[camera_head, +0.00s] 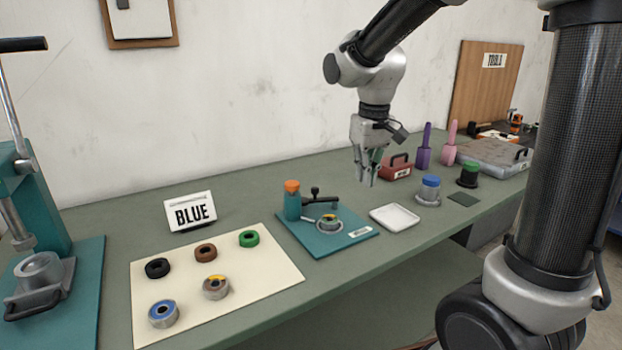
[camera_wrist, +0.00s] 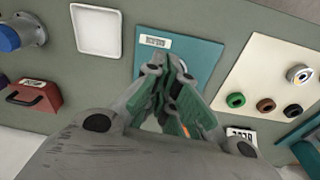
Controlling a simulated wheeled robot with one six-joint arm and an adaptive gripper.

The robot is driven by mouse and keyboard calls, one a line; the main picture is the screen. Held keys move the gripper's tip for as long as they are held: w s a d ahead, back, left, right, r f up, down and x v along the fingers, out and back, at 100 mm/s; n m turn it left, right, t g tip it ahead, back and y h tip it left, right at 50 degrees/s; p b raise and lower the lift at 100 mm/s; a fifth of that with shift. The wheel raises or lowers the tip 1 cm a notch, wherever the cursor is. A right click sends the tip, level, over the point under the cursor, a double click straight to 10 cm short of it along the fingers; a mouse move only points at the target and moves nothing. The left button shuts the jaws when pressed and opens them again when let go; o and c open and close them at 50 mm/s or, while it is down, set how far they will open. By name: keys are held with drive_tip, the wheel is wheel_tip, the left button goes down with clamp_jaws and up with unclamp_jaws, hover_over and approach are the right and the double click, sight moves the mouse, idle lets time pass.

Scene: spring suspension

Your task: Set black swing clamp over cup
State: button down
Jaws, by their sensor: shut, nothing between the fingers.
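The black swing clamp (camera_head: 320,200), with a knob on top, stands on the teal fixture plate (camera_head: 345,245). Its arm points right and shows behind the metal cup (camera_head: 328,228), apart from the cup's opening. The cup sits on the same plate with a dark and yellow piece at its top. My gripper (camera_head: 366,182) hangs above the bench, right of and behind the clamp. Its fingers are together and hold nothing. In the wrist view my gripper (camera_wrist: 178,62) covers much of the teal plate (camera_wrist: 205,53), hiding the clamp and cup.
A white tray (camera_head: 395,217) lies right of the plate. A cream mat (camera_head: 270,285) with several rings and a BLUE sign (camera_head: 190,212) are left. A blue-topped holder (camera_head: 429,190) stands right.

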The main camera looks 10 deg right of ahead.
drive_tip(key=shift+t, duration=0.7)
drive_tip(key=w+a+f, duration=0.1)
drive_tip(key=w+a, duration=0.1)
drive_tip(key=w, duration=0.3)
drive_tip(key=w+a, duration=0.3)
drive_tip(key=w, duration=0.3)
drive_tip(key=w+a+f, duration=0.1)
drive_tip(key=w+a, duration=0.1)
drive_tip(key=w, duration=0.3)
drive_tip(key=shift+w+a+f, duration=0.15)
drive_tip(key=shift+a+f, duration=0.2)
drive_tip(key=shift+m+t, duration=0.7)
drive_tip(key=shift+m, duration=0.1)
drive_tip(key=w+r, duration=0.1)
drive_tip(key=w, duration=0.1)
drive_tip(key=w+a+r, duration=0.1)
drive_tip(key=r, duration=0.1)
drive_tip(key=shift+w+r, duration=0.15)
drive_tip(key=shift+w, duration=0.2)
drive_tip(key=shift+s+d+f, duration=0.1)
drive_tip(key=shift+s+f, duration=0.05)
drive_tip(key=shift+f, duration=2.35)
drive_tip(key=shift+s+f, duration=0.15)
drive_tip(key=shift+f, duration=2.3)
